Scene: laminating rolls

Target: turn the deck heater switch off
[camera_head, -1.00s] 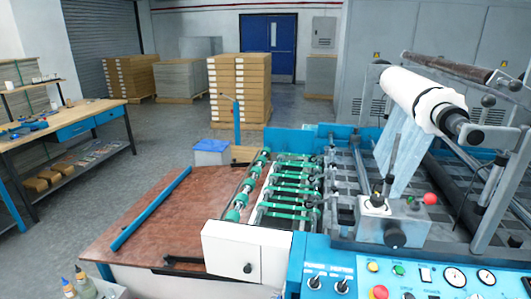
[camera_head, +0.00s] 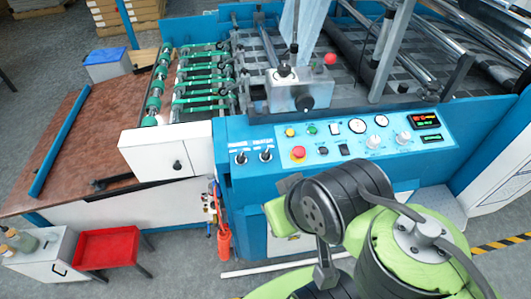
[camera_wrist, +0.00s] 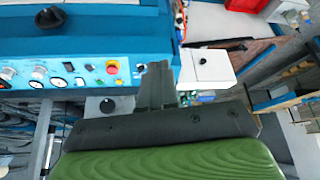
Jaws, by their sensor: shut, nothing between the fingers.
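Two small black toggle switches with labels too small to read stand at the left of the light blue control panel (camera_head: 330,150). They are a left toggle (camera_head: 240,158) and a right toggle (camera_head: 266,155); I cannot tell which is the deck heater switch or read its position. My gripper (camera_head: 289,183) is in front of the panel, below the toggles and the red button (camera_head: 298,153), apparently apart from them. In the wrist view, my gripper's fingers (camera_wrist: 157,78) are together and empty, beside the red button (camera_wrist: 112,67).
A white box housing (camera_head: 168,150) adjoins the panel on the left. A control block with a red knob (camera_head: 330,59) stands behind the panel. A red tray stand (camera_head: 106,247) and white cabinet (camera_head: 42,255) are on the floor at left.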

